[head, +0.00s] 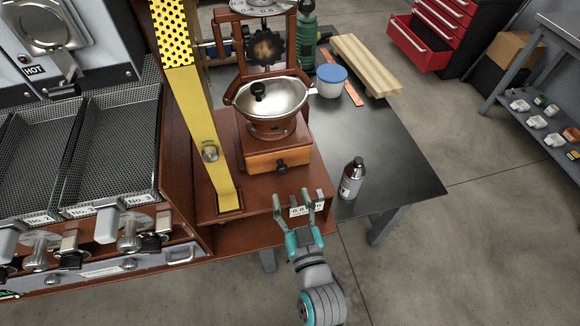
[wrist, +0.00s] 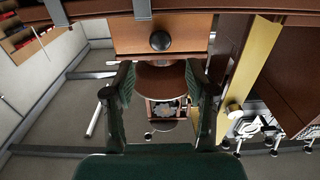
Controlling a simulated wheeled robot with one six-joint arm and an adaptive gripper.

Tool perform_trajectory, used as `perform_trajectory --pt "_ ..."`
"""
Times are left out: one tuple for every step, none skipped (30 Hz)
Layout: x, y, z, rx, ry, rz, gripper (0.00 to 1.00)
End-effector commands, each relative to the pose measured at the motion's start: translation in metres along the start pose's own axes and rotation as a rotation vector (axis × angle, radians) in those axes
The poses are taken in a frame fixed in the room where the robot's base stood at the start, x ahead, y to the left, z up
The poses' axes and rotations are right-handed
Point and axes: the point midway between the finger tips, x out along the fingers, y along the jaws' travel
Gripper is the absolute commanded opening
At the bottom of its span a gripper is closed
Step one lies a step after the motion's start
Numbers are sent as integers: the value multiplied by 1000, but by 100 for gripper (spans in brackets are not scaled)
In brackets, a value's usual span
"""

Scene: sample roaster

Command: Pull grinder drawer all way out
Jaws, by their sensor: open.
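The grinder (head: 272,122) stands on a brown bench, with a silver bowl on top. Its wooden drawer (head: 258,163) faces the front, with a dark round knob (head: 282,167). The drawer looks in or nearly in. In the wrist view the drawer front (wrist: 130,35) and its knob (wrist: 160,41) show at the top middle. My gripper (head: 293,200) is open and empty in front of the drawer, near the bench's front edge. In the wrist view its fingertips (wrist: 160,72) are spread on either side of and below the knob in the picture, not touching it.
A dark bottle (head: 352,178) stands right of my gripper on the dark table (head: 395,160). A yellow perforated strip (head: 200,120) rises left of the grinder. A small display (head: 300,211) sits at the bench front. The floor at front right is clear.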

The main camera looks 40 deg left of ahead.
Motion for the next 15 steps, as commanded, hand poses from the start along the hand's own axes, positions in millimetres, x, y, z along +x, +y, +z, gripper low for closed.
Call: perform_trajectory --pt "8 0 -1 -1 2 0 56" --pt "13 0 -2 -2 2 0 56" --pt "19 0 -1 -2 1 0 56" --pt "24 0 -1 -1 2 0 56" --pt "29 0 -1 -1 2 0 56" --pt "36 0 -1 -1 1 0 56" --pt "41 0 -2 -2 2 0 56" --pt "46 0 -1 -2 2 0 56" --pt "52 0 -1 -2 1 0 56" --pt "57 0 -1 -2 2 0 56" --pt "61 0 -1 -1 1 0 56" --pt "67 0 -1 0 1 0 56" --pt "70 0 -1 -1 2 0 56" --pt "74 0 -1 -1 1 0 56" --pt "78 0 0 -1 0 1 56"
